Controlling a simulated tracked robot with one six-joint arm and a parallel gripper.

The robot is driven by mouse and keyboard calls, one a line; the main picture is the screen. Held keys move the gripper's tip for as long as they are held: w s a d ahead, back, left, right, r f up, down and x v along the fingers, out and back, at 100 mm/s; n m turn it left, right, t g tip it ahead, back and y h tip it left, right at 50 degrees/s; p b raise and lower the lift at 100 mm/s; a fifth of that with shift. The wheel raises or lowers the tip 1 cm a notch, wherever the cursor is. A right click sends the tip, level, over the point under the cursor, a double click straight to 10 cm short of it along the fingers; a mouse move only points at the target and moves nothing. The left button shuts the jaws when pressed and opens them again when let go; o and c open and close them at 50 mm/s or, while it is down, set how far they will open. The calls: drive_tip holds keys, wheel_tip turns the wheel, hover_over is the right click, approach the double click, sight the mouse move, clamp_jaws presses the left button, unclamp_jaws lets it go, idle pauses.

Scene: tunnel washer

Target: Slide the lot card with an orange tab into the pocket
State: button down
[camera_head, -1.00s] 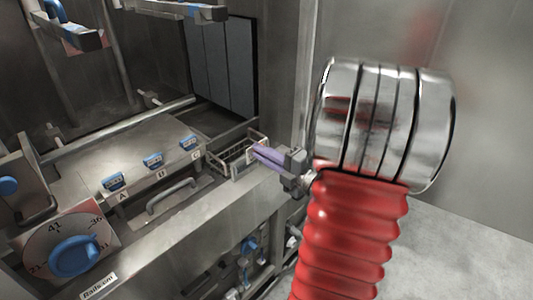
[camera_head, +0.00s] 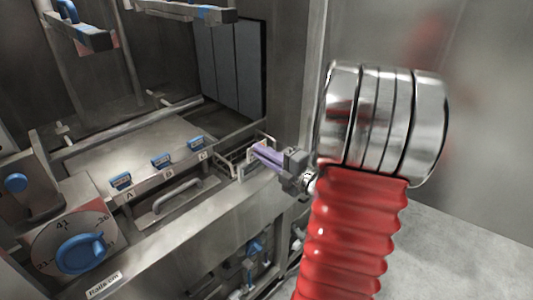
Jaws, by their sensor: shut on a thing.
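My gripper (camera_head: 266,155), with a grey body and long purple fingers, points left at the right end of the machine. It is shut, with its fingertips at a small wire-framed holder (camera_head: 232,165) that looks like the pocket. The lot card is mostly hidden between the fingers, and its orange tab does not show. I cannot tell whether the card is inside the holder or only beside it. My red ribbed arm sleeve and shiny metal joint fill the right of the view.
Blue clips marked with letters (camera_head: 162,160) line the ledge left of the holder. A metal handle (camera_head: 178,195) sits below them. A blue dial (camera_head: 80,254) is at lower left. A horizontal bar (camera_head: 130,127) crosses behind. Dark panels (camera_head: 230,70) stand behind the holder.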

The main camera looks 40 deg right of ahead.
sight(254, 159)
drive_tip(key=shift+w+f, duration=0.25)
drive_tip(key=shift+w, duration=0.7)
drive_tip(key=shift+f, duration=0.35)
drive_tip(key=shift+f, duration=0.3)
drive_tip(key=shift+f, duration=0.35)
drive_tip(key=shift+f, duration=0.6)
drive_tip(key=shift+f, duration=0.35)
drive_tip(key=shift+f, duration=0.45)
idle(0.4)
idle(0.5)
